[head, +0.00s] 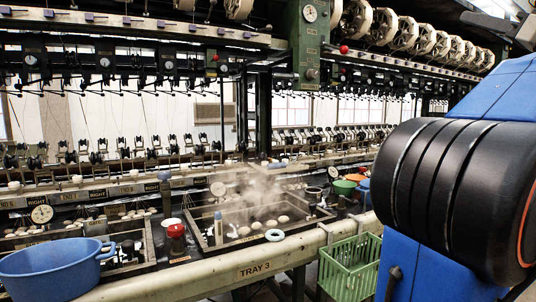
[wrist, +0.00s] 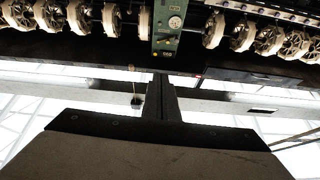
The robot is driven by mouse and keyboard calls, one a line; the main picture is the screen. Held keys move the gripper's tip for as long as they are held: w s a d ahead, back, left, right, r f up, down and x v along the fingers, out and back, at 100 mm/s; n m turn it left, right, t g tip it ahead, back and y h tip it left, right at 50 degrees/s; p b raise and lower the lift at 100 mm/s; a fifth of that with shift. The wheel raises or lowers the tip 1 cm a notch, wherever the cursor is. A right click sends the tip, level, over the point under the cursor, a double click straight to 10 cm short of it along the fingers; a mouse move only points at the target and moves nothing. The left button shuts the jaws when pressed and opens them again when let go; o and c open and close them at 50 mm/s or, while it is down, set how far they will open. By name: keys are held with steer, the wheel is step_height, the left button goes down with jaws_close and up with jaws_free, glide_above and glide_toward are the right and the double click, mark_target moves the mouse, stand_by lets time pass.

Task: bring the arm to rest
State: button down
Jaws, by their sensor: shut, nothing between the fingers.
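My gripper (wrist: 160,84) shows in the wrist view, with its fingers together and nothing between them. It points up toward the overhead reels and a green machine post (wrist: 168,25), apart from both. In the head view, my blue and black arm links fill the right side. My gripper is out of that view.
A steaming basin marked TRAY 3 (head: 256,268) holds pale cocoons (head: 283,219). A blue tub (head: 50,272) stands at the left, and a green crate (head: 350,268) below the rail at the right. Reels (head: 405,34) run overhead.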

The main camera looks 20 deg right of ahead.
steer(key=w+a+f+m+g+y, duration=0.15)
steer(key=w+a+f+g, duration=0.25)
steer(key=w+a+f, duration=0.6)
steer(key=w+a+f+m+g+y, duration=0.1)
steer(key=w+a+f+m+g, duration=0.2)
steer(key=w+a+f, duration=0.7)
steer(key=a+f+g, duration=0.3)
steer(key=a+f, duration=0.2)
steer(key=f, duration=0.6)
steer(key=s+a+f+g, duration=0.3)
steer(key=a+f, duration=0.4)
steer(key=f, duration=0.3)
steer(key=s+a+f+g, duration=0.3)
steer(key=s+a+f, duration=0.1)
steer(key=a+f, duration=0.4)
steer(key=s+a+f+n+g+h, duration=0.1)
steer(key=s+f+n+h, duration=0.1)
steer(key=s+f, duration=0.4)
steer(key=s+f+n+g+h, duration=0.1)
steer(key=s+f, duration=0.5)
steer(key=f, duration=0.7)
steer(key=shift+a+f+n+g+h, duration=0.3)
steer(key=shift+a+f+n+h, duration=0.15)
steer(key=shift+h, duration=0.2)
